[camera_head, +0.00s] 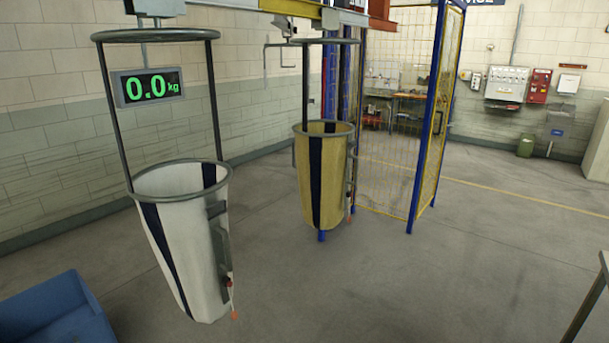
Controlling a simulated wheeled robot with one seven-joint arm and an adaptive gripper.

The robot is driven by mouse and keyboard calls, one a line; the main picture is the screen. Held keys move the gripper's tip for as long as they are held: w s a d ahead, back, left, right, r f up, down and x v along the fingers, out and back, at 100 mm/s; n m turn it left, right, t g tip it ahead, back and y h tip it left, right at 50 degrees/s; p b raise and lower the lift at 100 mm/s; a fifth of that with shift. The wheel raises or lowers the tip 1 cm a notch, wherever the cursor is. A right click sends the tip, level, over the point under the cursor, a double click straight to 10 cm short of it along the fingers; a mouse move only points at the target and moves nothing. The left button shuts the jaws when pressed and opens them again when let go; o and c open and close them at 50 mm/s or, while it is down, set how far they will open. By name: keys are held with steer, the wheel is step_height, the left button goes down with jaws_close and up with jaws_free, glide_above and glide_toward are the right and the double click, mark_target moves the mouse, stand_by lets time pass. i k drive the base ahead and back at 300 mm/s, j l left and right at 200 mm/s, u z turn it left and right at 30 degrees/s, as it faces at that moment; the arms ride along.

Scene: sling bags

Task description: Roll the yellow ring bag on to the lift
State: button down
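The yellow ring bag (337,178) hangs upright from an overhead rail in the middle of the view. It has a dark vertical stripe, a metal ring at its mouth and a handle with an orange-red tip on its right side. A white ring bag (185,240) with a dark stripe hangs nearer, at the left. A scale display (148,87) behind the white bag's frame reads 0.0 kg. I cannot tell which part overhead is the lift. My gripper is not in view.
A blue bin (55,312) stands at the lower left. A yellow mesh fence with blue posts (425,120) stands behind the yellow bag. A table edge (590,300) shows at the lower right. The floor (430,285) between is clear.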

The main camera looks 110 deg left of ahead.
mark_target(322, 147)
steer(key=u, duration=3.45)
steer(key=i+z, duration=0.3)
steer(key=i, duration=3.35)
